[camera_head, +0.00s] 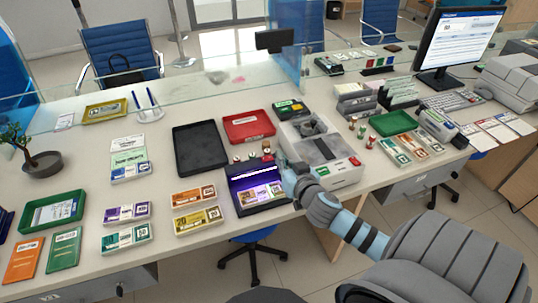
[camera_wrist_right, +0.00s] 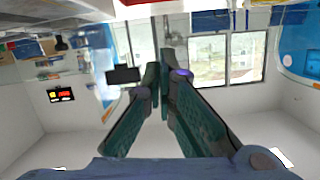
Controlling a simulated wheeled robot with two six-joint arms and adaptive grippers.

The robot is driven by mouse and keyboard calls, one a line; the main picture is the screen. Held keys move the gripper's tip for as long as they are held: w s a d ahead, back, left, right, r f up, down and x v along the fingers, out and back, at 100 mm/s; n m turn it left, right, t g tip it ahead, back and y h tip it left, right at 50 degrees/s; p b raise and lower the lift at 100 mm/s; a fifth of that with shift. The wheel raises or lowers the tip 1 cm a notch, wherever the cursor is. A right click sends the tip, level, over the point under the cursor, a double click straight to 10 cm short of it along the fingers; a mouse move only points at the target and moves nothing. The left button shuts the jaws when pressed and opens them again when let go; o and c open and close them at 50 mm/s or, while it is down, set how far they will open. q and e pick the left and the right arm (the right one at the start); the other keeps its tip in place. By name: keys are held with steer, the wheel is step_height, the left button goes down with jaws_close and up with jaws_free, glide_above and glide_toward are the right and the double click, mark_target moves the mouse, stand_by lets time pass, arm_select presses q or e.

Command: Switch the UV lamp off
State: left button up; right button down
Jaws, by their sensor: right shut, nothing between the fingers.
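The UV lamp (camera_head: 240,171) is a dark box on the counter with a purple glow inside, over banknotes (camera_head: 260,194) lying in it. A small red part (camera_head: 267,157) shows near its top right corner; I cannot tell if it is the switch. My right gripper (camera_head: 281,161) is at the right side of the lamp, close to that corner; I cannot tell whether it touches. Its fingers are shut and empty, as the right wrist view (camera_wrist_right: 166,72) also shows. My left gripper is not in view.
A grey machine (camera_head: 318,148) stands right of the lamp, close to my right gripper. A black tray (camera_head: 200,150) and a red tray (camera_head: 248,126) lie behind the lamp. Banknote bundles (camera_head: 198,207) lie to its left. A glass screen (camera_head: 190,80) runs along the back.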

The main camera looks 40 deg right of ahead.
glide_above(267, 164)
steer(key=d, duration=0.1)
step_height(267, 164, down, 3)
steer(key=shift+r+b, duration=0.1)
steer(key=shift+b, duration=0.2)
step_height(267, 164, down, 3)
steer(key=shift+a+r+b, duration=0.1)
steer(key=shift+a+b, duration=0.05)
steer(key=shift+b, duration=0.4)
steer(key=shift+s+a+f, duration=0.1)
steer(key=shift+f, duration=0.25)
steer(key=shift+a+f+b, duration=0.25)
steer(key=shift+f+b, duration=0.45)
steer(key=shift+b, duration=0.25)
steer(key=shift+a+r+n+p, duration=0.1)
steer(key=shift+r+n+p, duration=0.2)
steer(key=shift+r+p, duration=0.25)
steer(key=s+a+r+p, duration=0.3)
steer(key=s+r, duration=0.3)
steer(key=s, duration=0.2)
steer(key=shift+s+a, duration=0.4)
